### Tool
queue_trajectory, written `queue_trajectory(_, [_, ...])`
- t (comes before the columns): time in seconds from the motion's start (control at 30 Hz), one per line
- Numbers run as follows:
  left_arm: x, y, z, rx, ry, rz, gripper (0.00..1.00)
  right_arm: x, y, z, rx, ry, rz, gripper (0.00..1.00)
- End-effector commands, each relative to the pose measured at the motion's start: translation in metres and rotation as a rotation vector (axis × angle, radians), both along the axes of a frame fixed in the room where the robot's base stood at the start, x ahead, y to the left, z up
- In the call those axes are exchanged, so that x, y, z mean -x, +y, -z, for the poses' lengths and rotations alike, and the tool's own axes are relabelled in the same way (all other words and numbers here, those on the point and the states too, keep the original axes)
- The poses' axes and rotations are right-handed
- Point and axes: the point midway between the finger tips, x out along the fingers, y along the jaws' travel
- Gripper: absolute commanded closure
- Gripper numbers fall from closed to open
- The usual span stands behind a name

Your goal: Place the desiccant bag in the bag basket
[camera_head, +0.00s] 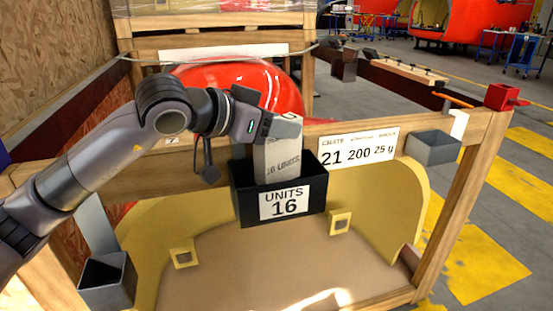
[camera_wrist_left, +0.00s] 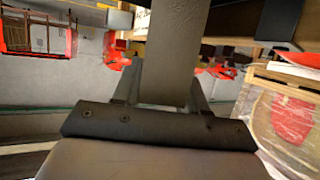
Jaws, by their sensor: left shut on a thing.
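The desiccant bag (camera_head: 280,160) is a pale grey-white packet with "16 UNITS" printed near its lower end. It hangs upright from my left gripper (camera_head: 268,126), which is shut on its upper part. The black bag basket (camera_head: 237,205), labelled "UNITS 16", hangs on the wooden frame. The bag's lower end overlaps the basket's opening behind the front rim; whether it touches the bottom is hidden. In the left wrist view the bag (camera_wrist_left: 178,45) is a grey-beige strip between the fingers of my left gripper (camera_wrist_left: 160,85). My right gripper is not in view.
The wooden crate's front rail (camera_head: 440,128) carries a white label (camera_head: 357,152) reading "21 200 25 g". A grey box (camera_head: 433,148) hangs at right and another (camera_head: 107,280) at lower left. A red nosecone (camera_head: 240,82) stands behind. Yellow padded supports (camera_head: 385,215) lie below.

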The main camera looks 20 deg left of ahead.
Motion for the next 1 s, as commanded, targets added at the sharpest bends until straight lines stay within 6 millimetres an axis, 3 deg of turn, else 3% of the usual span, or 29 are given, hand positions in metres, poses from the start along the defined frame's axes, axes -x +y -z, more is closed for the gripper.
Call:
queue_trajectory(0.5, [0.0,0.0,0.055,0.0,-0.002,-0.001,1.0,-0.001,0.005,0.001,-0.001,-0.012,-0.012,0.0])
queue_trajectory(0.87, [0.0,0.0,0.059,0.0,-0.003,-0.001,1.0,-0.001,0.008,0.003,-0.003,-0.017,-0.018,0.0])
queue_trajectory(0.9, [0.0,0.0,0.059,-0.001,-0.002,-0.001,0.51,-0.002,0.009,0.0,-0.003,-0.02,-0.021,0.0])
queue_trajectory(1.0, [0.0,0.0,0.058,0.0,-0.001,-0.002,0.47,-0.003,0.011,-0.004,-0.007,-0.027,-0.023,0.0])
